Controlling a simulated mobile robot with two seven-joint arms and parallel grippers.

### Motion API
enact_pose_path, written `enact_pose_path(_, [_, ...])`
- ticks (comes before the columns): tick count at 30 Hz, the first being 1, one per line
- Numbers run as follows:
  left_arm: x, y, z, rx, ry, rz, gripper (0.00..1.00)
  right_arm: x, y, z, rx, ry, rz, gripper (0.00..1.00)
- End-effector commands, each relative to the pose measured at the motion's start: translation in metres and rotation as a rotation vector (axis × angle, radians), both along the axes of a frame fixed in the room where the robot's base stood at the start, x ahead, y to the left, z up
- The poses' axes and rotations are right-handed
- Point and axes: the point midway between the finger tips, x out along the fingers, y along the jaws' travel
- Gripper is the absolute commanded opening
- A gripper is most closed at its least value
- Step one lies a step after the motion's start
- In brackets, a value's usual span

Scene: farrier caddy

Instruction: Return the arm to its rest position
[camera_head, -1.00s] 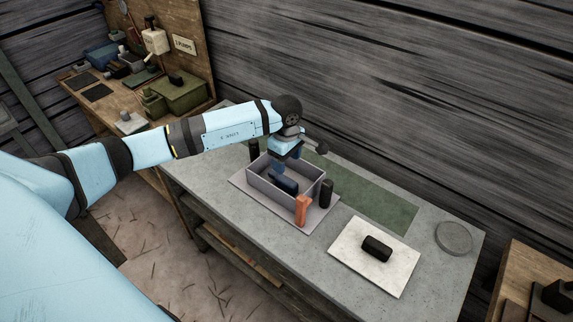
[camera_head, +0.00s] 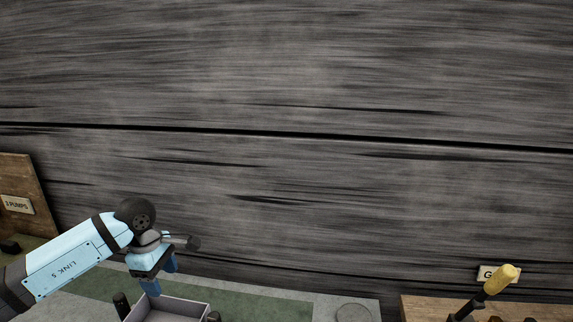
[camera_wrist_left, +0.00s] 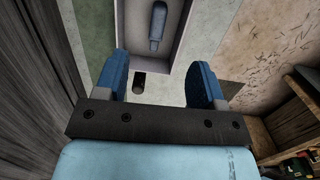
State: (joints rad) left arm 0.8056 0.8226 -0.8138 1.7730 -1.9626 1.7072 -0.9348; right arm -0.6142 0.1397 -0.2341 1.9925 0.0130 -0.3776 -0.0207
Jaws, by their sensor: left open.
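My left gripper (camera_head: 161,279) is open and empty, hanging fingers down just above the back left of a grey open box (camera_head: 183,303). Only the box's upper part shows at the bottom edge of the head view. In the left wrist view my two blue fingers (camera_wrist_left: 160,62) stand wide apart with nothing gripped. Beyond their tips, the box (camera_wrist_left: 182,48) holds a long blue-grey object (camera_wrist_left: 158,28) on its floor. The right gripper is out of view.
A dark upright cylinder (camera_head: 121,305) stands left of the box; it shows between the fingers in the wrist view (camera_wrist_left: 139,80). A wooden wall (camera_head: 300,100) fills the background. A yellow-handled tool (camera_head: 500,280) stands on the right bench (camera_head: 420,310).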

Motion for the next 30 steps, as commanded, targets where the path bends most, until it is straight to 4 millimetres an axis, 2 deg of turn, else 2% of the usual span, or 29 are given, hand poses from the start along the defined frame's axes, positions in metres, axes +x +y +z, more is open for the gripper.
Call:
enact_pose_path(3, [-0.014, -0.057, -0.014, -0.230, -0.011, 0.004, 0.63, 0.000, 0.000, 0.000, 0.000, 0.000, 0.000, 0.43])
enact_pose_path(7, [-0.036, -0.133, -0.011, -0.601, 0.001, 0.071, 0.63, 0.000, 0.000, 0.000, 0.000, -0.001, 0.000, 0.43])
enact_pose_path(9, [-0.048, -0.167, 0.000, -0.806, 0.025, 0.137, 0.63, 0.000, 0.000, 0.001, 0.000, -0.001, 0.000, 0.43])
enact_pose_path(12, [-0.063, -0.203, 0.024, -1.092, 0.080, 0.263, 0.63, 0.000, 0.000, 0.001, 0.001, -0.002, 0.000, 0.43])
enact_pose_path(15, [-0.072, -0.224, 0.051, -1.365, 0.157, 0.425, 0.63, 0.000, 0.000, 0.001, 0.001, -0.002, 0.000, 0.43])
enact_pose_path(19, [-0.076, -0.226, 0.083, -1.690, 0.286, 0.688, 0.63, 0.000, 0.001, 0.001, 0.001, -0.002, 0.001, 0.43])
enact_pose_path(23, [-0.072, -0.206, 0.100, -1.971, 0.438, 1.010, 0.63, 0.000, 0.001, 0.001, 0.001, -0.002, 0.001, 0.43])
enact_pose_path(26, [-0.070, -0.181, 0.098, -2.148, 0.568, 1.292, 0.63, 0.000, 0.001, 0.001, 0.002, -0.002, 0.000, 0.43])
enact_pose_path(30, [-0.073, -0.139, 0.073, -2.323, 0.750, 1.746, 0.63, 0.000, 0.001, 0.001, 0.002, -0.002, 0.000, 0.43])
